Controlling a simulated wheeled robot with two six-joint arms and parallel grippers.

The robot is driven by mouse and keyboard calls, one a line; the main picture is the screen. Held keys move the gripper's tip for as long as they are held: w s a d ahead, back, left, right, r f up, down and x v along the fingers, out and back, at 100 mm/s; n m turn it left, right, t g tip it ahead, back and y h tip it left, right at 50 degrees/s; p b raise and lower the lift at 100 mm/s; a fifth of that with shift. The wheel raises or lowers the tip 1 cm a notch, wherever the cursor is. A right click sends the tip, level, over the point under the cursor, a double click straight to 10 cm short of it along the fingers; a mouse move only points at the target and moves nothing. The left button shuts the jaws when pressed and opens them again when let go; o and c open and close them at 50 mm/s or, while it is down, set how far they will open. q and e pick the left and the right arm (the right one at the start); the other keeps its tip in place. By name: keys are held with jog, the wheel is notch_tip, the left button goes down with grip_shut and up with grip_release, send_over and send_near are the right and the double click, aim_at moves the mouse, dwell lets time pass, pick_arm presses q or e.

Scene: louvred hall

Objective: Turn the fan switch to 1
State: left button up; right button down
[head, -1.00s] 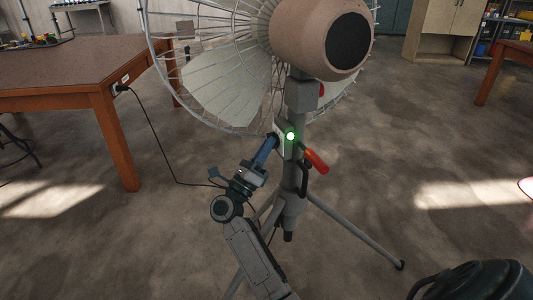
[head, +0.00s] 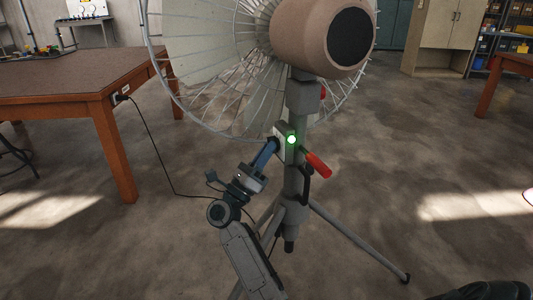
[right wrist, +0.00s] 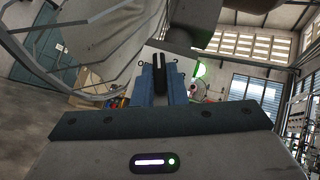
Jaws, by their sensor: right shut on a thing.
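The fan (head: 337,35) stands on a grey tripod pole with its motor housing towards me. A small switch box (head: 283,150) sits on the pole, with a lit green lamp (head: 291,139) facing me. My right gripper (head: 273,145) reaches the box's left side. In the right wrist view its blue fingers (right wrist: 162,80) are shut on a dark switch knob (right wrist: 160,77) in front of the pale box. The knob's setting and any numbers cannot be read. My left gripper is not in view.
A red handle (head: 318,164) sticks out right of the pole. A black cord (head: 158,150) runs from the table (head: 75,84) at left, across the floor, towards the fan. Tripod legs (head: 360,247) spread over the floor. Open floor lies to the right.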

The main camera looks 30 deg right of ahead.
jog(key=shift+t, duration=0.3)
jog(key=c, duration=1.7)
grip_release()
jog(key=shift+c, duration=0.2)
jog(key=v, duration=1)
jog(key=shift+a+f+b, duration=0.25)
jog(key=shift+a+b, duration=0.05)
jog(key=shift+a, duration=0.05)
